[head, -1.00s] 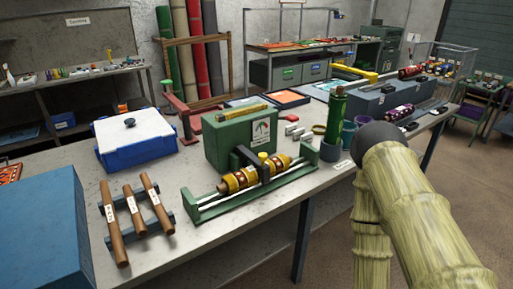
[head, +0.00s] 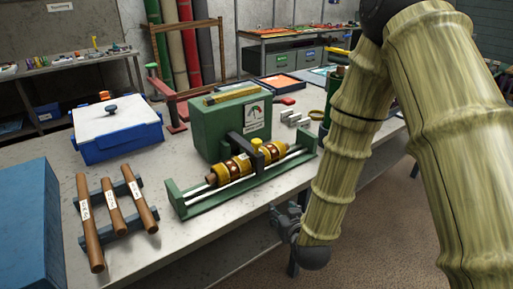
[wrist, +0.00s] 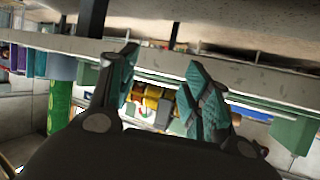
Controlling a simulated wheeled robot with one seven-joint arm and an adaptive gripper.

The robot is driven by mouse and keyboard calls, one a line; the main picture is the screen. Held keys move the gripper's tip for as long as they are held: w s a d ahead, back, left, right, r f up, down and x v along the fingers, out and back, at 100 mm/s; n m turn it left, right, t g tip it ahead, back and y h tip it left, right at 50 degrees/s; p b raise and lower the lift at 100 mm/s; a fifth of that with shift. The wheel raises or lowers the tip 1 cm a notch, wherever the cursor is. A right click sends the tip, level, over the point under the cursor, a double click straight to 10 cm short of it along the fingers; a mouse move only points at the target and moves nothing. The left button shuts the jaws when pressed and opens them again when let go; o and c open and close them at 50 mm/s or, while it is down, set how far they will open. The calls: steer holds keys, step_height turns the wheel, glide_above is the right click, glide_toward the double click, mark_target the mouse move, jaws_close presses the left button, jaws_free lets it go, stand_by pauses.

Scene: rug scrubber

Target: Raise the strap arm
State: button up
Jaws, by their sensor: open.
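The green machine (head: 218,133) with a gauge stands on the bench. In front of it a green cradle (head: 185,205) with pale rails carries a yellow and brown banded roll (head: 232,168). The dark strap arm (head: 257,158) lies down across the roll, with a yellow knob (head: 257,144) on top. My gripper (head: 277,214) is at the bench's front edge, in front of and below the cradle, apart from the strap arm. In the wrist view my gripper (wrist: 160,72) is open and empty, with part of the yellow roll (wrist: 158,94) showing between and beyond its fingers.
A rack (head: 92,210) with several brown rods and a blue box with a white lid (head: 117,140) stand to the left. A blue block (head: 30,225) fills the near left corner. My arm hides the bench's right part. Bare bench top lies before the cradle.

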mark_target(258, 144)
steer(key=w+a+r+t+y+b, duration=0.1)
steer(key=w+a+r+t, duration=0.15)
steer(key=r, duration=0.55)
steer(key=w+a+r+t+b, duration=0.1)
steer(key=w+a+r+t, duration=0.15)
steer(key=r, duration=0.55)
steer(key=shift+n+y, duration=0.3)
steer(key=shift+n, duration=0.2)
steer(key=x, duration=0.3)
steer(key=p+x, duration=0.1)
steer(key=x, duration=0.3)
steer(key=p+x, duration=0.1)
steer(key=x, duration=0.2)
steer(key=shift+w+a+f, duration=0.2)
steer(key=shift+w+a, duration=0.15)
steer(key=shift+c, duration=0.5)
jaws_close()
